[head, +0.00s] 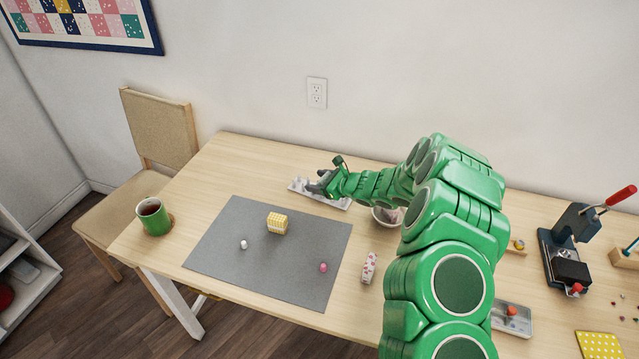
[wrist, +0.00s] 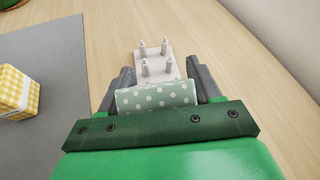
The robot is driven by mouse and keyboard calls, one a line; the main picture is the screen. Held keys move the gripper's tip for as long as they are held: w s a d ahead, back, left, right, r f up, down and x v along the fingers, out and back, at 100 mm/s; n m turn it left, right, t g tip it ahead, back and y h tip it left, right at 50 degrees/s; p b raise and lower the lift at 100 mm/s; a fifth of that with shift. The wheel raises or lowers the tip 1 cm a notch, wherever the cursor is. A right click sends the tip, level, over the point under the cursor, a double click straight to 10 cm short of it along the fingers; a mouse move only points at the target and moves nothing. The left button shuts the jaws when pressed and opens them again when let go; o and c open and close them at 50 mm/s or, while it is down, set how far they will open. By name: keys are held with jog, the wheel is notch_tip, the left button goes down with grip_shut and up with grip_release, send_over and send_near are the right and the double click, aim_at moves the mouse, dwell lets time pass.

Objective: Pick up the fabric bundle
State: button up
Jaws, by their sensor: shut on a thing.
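My gripper (head: 318,187) is at the back of the table, over a white pegged tray (head: 334,200). In the wrist view its two grey fingers (wrist: 160,88) are shut on a pale green fabric bundle with white dots (wrist: 157,98). The pegged tray also shows just beyond the bundle in the wrist view (wrist: 153,63). Whether the bundle touches the tray cannot be told. The held bundle is hidden in the head view. A yellow checked fabric bundle (head: 277,223) stands on the grey mat (head: 225,260), left of my gripper in the wrist view (wrist: 17,92).
A white and a pink small round item (head: 323,267) lie on the mat. A green mug (head: 153,216) stands at the left. A bowl (head: 386,216) and a patterned fabric roll (head: 368,267) are near my arm. A press (head: 567,250) stands at the right. The wall is close behind.

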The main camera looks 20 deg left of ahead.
jog(key=shift+r, duration=0.5)
jog(key=s+d+r, duration=0.7)
jog(key=s+r, duration=0.4)
jog(key=s, duration=0.1)
jog(key=w+a+f+g+h, duration=0.1)
jog(key=w+a+h, duration=0.1)
jog(key=w+a+n+g+h, duration=0.1)
jog(key=w+g, duration=0.1)
jog(key=w, duration=0.1)
jog(key=w+a+f+g+h, duration=0.1)
jog(key=w+a+h, duration=0.1)
jog(key=w, duration=0.1)
jog(key=shift+w+a+f+n+g+h, duration=0.25)
jog(key=shift+a+f+n+g+h, duration=0.05)
jog(key=shift+n, duration=0.1)
jog(key=w+f, duration=0.1)
jog(key=w+a+f, duration=0.1)
jog(key=f, duration=0.1)
jog(key=w+a+f, duration=0.1)
jog(key=f, duration=0.1)
jog(key=shift+w+f, duration=0.1)
jog(key=shift+w, duration=0.25)
jog(key=shift+w+a+f, duration=0.15)
jog(key=shift+f, duration=1.7)
